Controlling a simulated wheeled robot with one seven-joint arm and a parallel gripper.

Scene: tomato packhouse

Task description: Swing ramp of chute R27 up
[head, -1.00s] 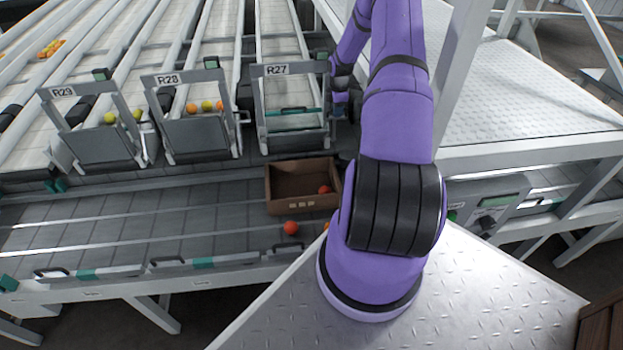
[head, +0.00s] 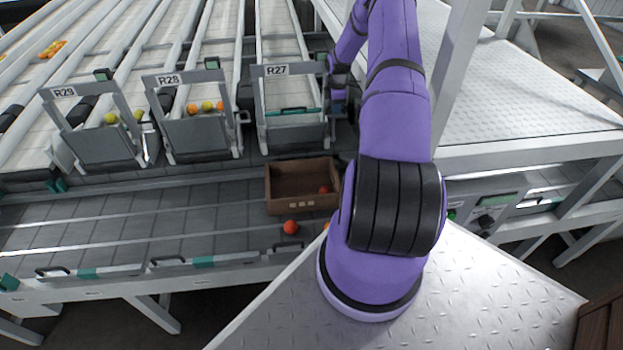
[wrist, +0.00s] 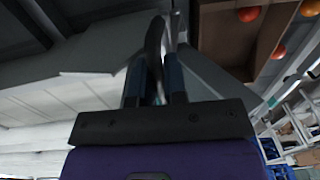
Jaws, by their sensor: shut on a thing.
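Chute R27 (head: 276,70) is the right-most of the labelled chutes in the head view. Its grey ramp (head: 292,138) stands across the lower part of the frame, with a teal-and-black bar (head: 287,111) visible behind it. My gripper (head: 340,104) is at the right side of this frame, partly hidden by my arm. In the wrist view its two fingers (wrist: 155,75) are closed on a dark curved handle (wrist: 153,36), which seems to belong to the ramp. The contact itself is hidden in the head view.
Chutes R28 (head: 167,79) and R29 (head: 63,91) stand to the left, with fruit behind their panels. A brown box (head: 302,205) with a red tomato (head: 324,188) sits below R27. Another tomato (head: 291,227) lies in front of it. The grey belt to the left is clear.

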